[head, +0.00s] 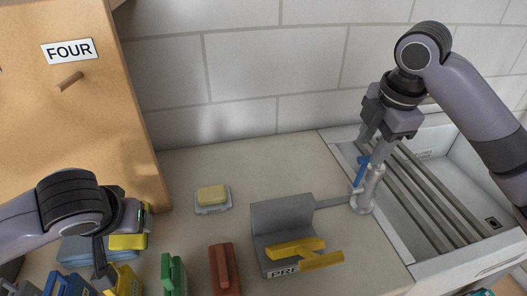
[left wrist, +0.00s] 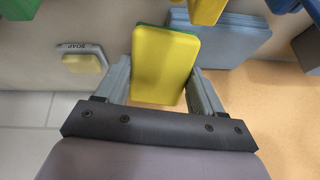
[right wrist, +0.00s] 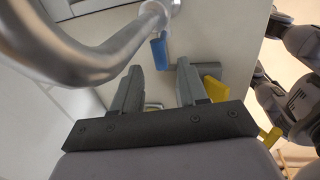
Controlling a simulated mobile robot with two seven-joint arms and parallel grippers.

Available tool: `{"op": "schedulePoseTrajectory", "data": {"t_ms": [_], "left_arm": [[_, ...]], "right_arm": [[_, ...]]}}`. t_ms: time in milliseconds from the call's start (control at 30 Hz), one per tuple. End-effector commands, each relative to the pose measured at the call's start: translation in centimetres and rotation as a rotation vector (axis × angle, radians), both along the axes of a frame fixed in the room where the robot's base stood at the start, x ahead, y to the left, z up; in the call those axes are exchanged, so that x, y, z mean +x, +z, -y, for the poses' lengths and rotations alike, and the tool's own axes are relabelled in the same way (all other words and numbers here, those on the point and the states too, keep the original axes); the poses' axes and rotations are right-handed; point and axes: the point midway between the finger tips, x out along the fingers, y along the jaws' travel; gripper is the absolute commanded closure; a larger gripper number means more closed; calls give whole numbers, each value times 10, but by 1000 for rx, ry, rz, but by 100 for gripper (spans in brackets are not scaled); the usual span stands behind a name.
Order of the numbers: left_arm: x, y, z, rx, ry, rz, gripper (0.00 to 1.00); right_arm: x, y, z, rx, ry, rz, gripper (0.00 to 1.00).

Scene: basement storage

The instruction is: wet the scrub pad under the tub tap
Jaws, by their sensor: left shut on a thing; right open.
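The scrub pad is a yellow block with a green face (left wrist: 165,62), held between the fingers of my left gripper (left wrist: 163,82) in the left wrist view. In the head view, the pad (head: 128,241) shows under my left gripper (head: 132,225) at lower left, above the counter. The tub tap (head: 368,192) is a grey post with a blue lever (head: 360,171) at the tub's left edge. My right gripper (head: 377,145) is open above and beside the lever. The right wrist view shows the tap's curved spout (right wrist: 105,58) and the blue lever (right wrist: 159,52) ahead of the open fingers.
The tub (head: 412,258) has slats across it. A soap dish (head: 212,208) with yellow soap stands on the counter. A grey stand labelled "PRE" (head: 282,215) with yellow bars is mid-counter. Green and red (head: 224,270) items line the front. A board labelled FOUR (head: 120,120) stands left.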

Motion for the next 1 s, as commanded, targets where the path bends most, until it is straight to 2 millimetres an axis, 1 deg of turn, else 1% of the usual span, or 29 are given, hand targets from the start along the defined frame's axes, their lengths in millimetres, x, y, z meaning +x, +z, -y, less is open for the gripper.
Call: {"op": "schedulePoseTrajectory", "data": {"t_ms": [33,200,400,533,800,833,867,900,933,967,1000], "left_arm": [[0,0,0,0,0,0,56],[0,0,0,0,0,1,56],[0,2,0,0,0,1,56],[0,2,0,0,0,1,56],[0,2,0,0,0,1,56],[0,2,0,0,0,1,56],[0,2,0,0,0,1,56],[0,2,0,0,0,1,56],[0,2,0,0,0,1,56],[0,2,0,0,0,1,56],[0,2,0,0,0,1,56]], "right_arm": [[1,-9,-1,3,0,-4,57],[7,-40,0,-1,-3,-5,57],[12,-63,-1,0,-1,-3,57],[13,-70,-1,-1,-2,-1,57],[14,-71,-2,-1,-1,0,57],[14,-71,-2,-1,-1,0,64],[14,-71,-2,-1,-1,0,74],[14,-71,-2,-1,-1,0,87],[14,-71,-2,-1,-1,0,96],[14,-71,-2,-1,-1,0,100],[14,-71,-2,-1,-1,0,100]]}}
